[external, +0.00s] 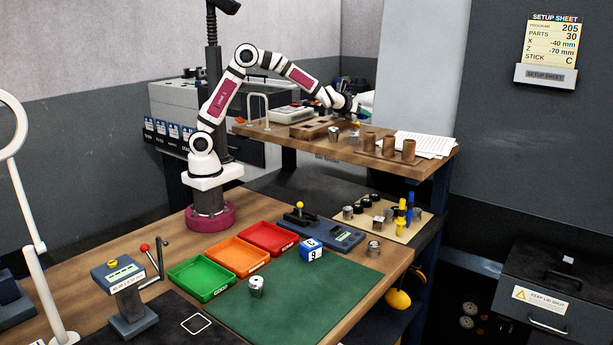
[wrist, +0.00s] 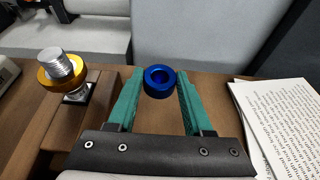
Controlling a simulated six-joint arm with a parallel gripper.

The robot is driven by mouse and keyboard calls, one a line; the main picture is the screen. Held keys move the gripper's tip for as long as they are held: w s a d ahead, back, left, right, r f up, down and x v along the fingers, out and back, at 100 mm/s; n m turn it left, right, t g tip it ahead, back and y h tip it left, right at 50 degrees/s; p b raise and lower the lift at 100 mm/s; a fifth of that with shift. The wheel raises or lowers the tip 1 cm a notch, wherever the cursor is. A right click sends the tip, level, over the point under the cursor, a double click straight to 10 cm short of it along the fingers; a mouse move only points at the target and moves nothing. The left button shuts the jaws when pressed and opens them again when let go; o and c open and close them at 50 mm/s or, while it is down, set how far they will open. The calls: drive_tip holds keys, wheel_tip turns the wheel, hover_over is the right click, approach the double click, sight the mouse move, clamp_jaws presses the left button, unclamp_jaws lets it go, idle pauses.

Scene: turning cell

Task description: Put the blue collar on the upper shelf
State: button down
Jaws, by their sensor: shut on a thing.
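The blue collar (wrist: 160,81) is a short ring with a dark hole, held between the green fingertips of my gripper (wrist: 161,84) in the wrist view. My gripper is shut on it. In the external view my gripper (external: 355,110) is over the far part of the upper shelf (external: 275,133), a wooden board. The collar cannot be made out there. The shelf's brown top (wrist: 215,90) shows behind the fingers in the wrist view. I cannot tell whether the collar touches the shelf or hangs just above it.
On the shelf, a silver part with a gold ring (wrist: 62,72) stands in a wooden holder left of my gripper. Papers (wrist: 270,120) lie to the right. Several brown cups (external: 388,146) and a silver part (external: 334,134) stand nearer the front edge. Bare wood shows around the collar.

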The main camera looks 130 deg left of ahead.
wheel_tip(320, 180, down, 4)
drive_tip(key=shift+a+f, duration=0.1)
drive_tip(key=shift+a, duration=0.05)
drive_tip(key=shift+f, duration=0.1)
drive_tip(key=shift+c, duration=1.5)
unclamp_jaws()
